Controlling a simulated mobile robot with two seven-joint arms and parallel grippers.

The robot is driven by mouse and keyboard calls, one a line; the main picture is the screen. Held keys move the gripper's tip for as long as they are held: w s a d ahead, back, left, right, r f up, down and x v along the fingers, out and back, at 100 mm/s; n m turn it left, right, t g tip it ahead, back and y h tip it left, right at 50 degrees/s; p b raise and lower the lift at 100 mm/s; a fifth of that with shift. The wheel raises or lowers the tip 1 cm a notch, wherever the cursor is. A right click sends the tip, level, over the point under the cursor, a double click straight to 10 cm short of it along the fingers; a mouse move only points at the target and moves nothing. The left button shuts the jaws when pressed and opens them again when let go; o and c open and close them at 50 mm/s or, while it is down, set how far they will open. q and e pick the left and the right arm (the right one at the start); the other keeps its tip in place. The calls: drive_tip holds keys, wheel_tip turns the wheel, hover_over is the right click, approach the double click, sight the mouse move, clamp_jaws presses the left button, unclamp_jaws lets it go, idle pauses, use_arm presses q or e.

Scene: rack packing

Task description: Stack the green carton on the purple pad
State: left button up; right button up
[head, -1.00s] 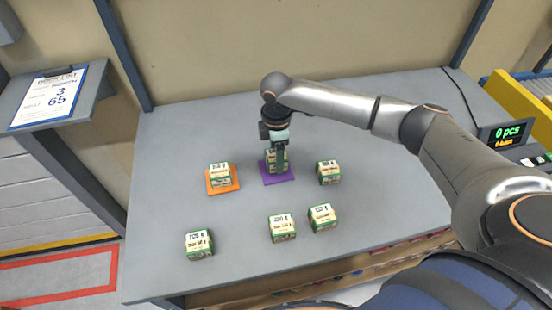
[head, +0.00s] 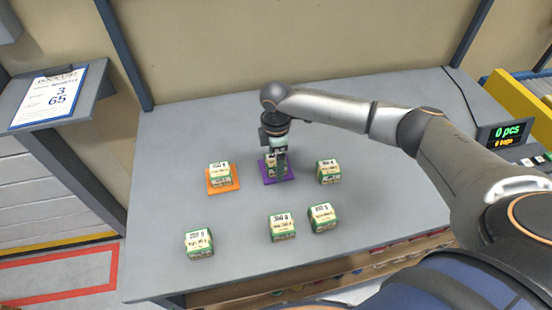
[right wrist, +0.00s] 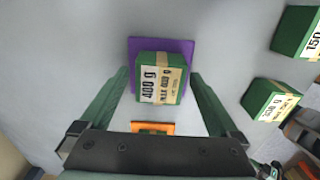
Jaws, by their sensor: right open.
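The purple pad (head: 290,174) lies on the grey table near its middle. A green carton (head: 269,164) with a cream label sits on it, partly hidden by my right gripper (head: 281,168) in the head view. In the right wrist view the carton (right wrist: 158,82) reads 400 g and stands on the purple pad (right wrist: 160,45), which shows around its far side. My right gripper (right wrist: 159,76) is open, with one finger on each side of the carton and gaps between. My left gripper is not in view.
An orange pad (head: 235,186) with a green carton (head: 219,174) on it lies left of the purple pad. Another carton (head: 328,172) stands to the right. Several cartons (head: 282,228) stand nearer the front edge. The back of the table is clear.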

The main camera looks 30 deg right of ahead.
drive_tip(key=shift+r, duration=0.1)
wheel_tip(320, 180, up, 12)
idle(0.5)
